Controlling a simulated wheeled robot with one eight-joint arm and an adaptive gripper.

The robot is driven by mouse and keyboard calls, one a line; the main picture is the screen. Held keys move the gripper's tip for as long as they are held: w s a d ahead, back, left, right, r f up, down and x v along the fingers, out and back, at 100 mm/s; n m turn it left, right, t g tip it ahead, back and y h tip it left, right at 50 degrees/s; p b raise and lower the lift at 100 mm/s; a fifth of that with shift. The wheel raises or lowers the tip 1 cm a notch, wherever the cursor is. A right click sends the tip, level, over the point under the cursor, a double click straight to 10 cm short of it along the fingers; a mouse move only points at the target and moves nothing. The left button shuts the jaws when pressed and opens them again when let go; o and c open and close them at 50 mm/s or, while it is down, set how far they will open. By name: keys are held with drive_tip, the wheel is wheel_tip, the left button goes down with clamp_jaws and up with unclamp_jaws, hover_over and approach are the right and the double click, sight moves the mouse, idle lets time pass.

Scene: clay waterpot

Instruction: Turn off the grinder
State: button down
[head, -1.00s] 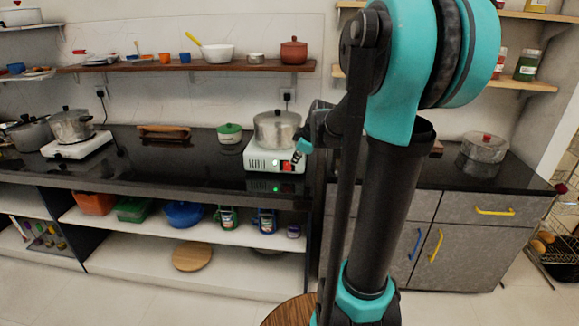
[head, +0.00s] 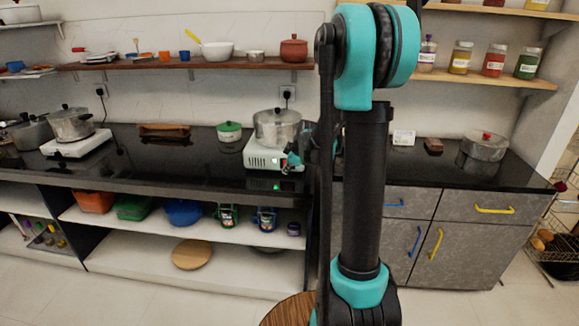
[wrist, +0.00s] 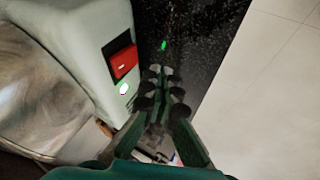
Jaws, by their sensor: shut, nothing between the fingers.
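The grinder (head: 260,156) is a white box on the black counter with a steel pot (head: 274,128) on top. In the wrist view its pale side (wrist: 88,40) carries a red rocker switch (wrist: 123,62) with a lit green light (wrist: 124,89) below it. My gripper (head: 291,160) is in front of the grinder's right front; its fingers hide the switch in the head view. In the wrist view my gripper (wrist: 162,80) is shut and empty, just right of the switch, with a small gap seen between them; contact is hard to judge.
The black counter (head: 215,172) has a green lidded pot (head: 229,131) left of the grinder. A similar white unit with a pot (head: 73,124) stands far left. A shelf (head: 190,66) runs above. A lidded steel pot (head: 484,146) stands on the right counter.

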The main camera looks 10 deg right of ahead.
drive_tip(key=shift+w+d+f, duration=0.1)
drive_tip(key=shift+w+d, duration=0.15)
drive_tip(key=shift+w, duration=0.55)
drive_tip(key=shift+w+d+f, duration=0.1)
drive_tip(key=shift+w+d, duration=0.15)
drive_tip(key=shift+w, duration=0.5)
drive_tip(key=shift+w+d+f+t, duration=0.1)
drive_tip(key=shift+w+f+t, duration=0.1)
drive_tip(key=shift+t, duration=0.3)
drive_tip(key=shift+r, duration=0.85)
